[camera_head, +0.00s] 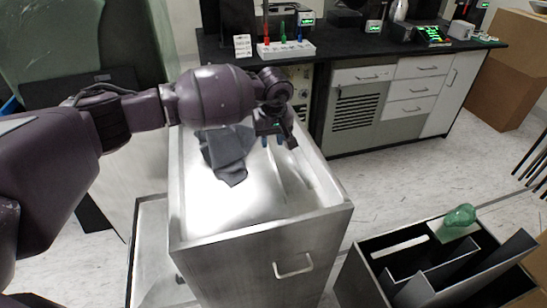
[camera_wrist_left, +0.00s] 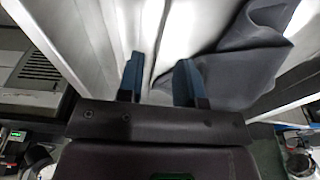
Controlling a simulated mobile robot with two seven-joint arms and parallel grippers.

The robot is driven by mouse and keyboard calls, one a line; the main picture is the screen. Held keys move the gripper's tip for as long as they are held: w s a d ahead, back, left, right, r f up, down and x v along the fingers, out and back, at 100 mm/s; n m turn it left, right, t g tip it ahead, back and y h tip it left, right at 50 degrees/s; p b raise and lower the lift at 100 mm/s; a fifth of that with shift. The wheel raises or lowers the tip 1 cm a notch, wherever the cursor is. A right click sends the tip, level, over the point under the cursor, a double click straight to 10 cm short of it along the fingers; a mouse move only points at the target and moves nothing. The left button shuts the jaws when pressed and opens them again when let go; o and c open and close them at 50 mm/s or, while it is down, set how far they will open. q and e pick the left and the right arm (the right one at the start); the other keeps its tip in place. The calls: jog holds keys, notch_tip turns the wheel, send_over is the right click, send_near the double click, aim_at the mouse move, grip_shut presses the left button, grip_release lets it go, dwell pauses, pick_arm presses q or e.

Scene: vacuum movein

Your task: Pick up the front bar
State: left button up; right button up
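My left gripper (camera_head: 277,143) reaches over the far part of an open metal cart (camera_head: 259,232), pointing down into it. In the left wrist view its two blue fingers (camera_wrist_left: 160,60) are apart, with a bright pale surface and a narrow ridge between and beyond them. No object is clearly held. I cannot clearly identify the front bar; a thin pale strip (camera_head: 279,172) or fold runs lengthwise inside the cart below the gripper. A dark grey cloth-like piece (camera_head: 228,153) lies left of the gripper, and shows beside the right finger in the wrist view (camera_wrist_left: 240,72). My right gripper is not in view.
The cart's raised walls surround the gripper's work area. A black-topped lab bench (camera_head: 350,60) with a tube rack (camera_head: 286,49) stands behind. A dark divided bin (camera_head: 370,275) with a green lump (camera_head: 459,216) stands at lower right. Floor between bench and bin is clear.

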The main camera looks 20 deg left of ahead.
aim_at(271, 152)
pick_arm(q)
notch_tip(271, 152, down, 4)
jog(key=shift+f, duration=0.25)
jog(key=shift+w+a+f, duration=0.1)
jog(key=shift+f, duration=0.15)
jog(key=shift+c, duration=0.5)
grip_shut()
